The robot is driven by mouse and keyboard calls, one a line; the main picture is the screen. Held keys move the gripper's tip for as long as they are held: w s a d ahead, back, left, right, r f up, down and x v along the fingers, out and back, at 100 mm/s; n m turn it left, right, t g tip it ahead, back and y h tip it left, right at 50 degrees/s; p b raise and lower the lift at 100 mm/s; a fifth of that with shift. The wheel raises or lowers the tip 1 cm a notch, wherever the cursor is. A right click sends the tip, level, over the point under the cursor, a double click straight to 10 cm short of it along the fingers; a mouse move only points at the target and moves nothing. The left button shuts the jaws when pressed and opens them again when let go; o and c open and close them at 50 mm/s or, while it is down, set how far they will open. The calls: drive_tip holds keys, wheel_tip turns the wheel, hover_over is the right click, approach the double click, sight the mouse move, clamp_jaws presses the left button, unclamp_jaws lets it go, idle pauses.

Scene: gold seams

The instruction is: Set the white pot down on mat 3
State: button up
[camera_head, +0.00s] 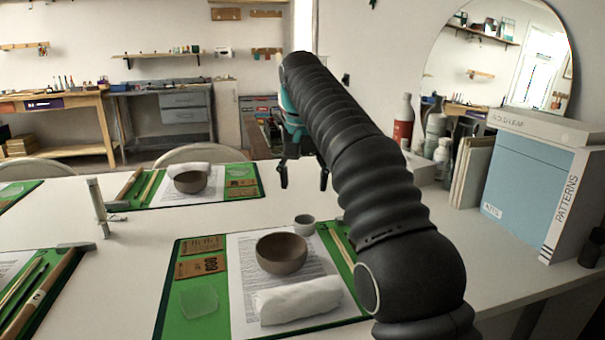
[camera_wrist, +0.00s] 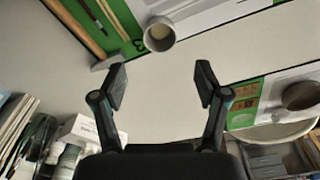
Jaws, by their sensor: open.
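The small white pot (camera_head: 304,224) stands upright at the far right corner of the nearest green mat (camera_head: 200,327). My gripper (camera_head: 303,182) hangs above the table, beyond the pot. In the wrist view my gripper (camera_wrist: 160,80) is open, with bare white tabletop between its fingers. The pot lies beyond the fingertips, apart from them.
A brown bowl (camera_head: 281,253) and a rolled white cloth (camera_head: 298,300) lie on the nearest mat. Another mat (camera_head: 150,201) with a bowl (camera_head: 190,181) lies further back. A metal post (camera_head: 98,207) stands at left. Boxes (camera_head: 535,180) and bottles (camera_head: 403,122) stand at right.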

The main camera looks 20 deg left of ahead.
drive_tip(key=shift+r, duration=0.6)
drive_tip(key=shift+s, duration=0.1)
drive_tip(key=s+d+t, duration=0.1)
drive_tip(key=s+d, duration=0.4)
drive_tip(key=d, duration=0.7)
drive_tip(key=s+d+t, duration=0.1)
drive_tip(key=s+d, duration=0.3)
drive_tip(key=d, duration=0.8)
drive_tip(key=s+d+f+m+t, duration=0.1)
drive_tip(key=s+d+f, duration=0.5)
drive_tip(key=s+f, duration=0.2)
drive_tip(key=s+d+f+t, duration=0.1)
drive_tip(key=s+d+f, duration=0.5)
drive_tip(key=s+f, duration=0.3)
drive_tip(key=s, duration=0.2)
drive_tip(key=shift+s+f+m, duration=0.3)
drive_tip(key=shift+s+m, duration=0.05)
drive_tip(key=shift+m, duration=0.05)
drive_tip(key=shift+d, duration=0.1)
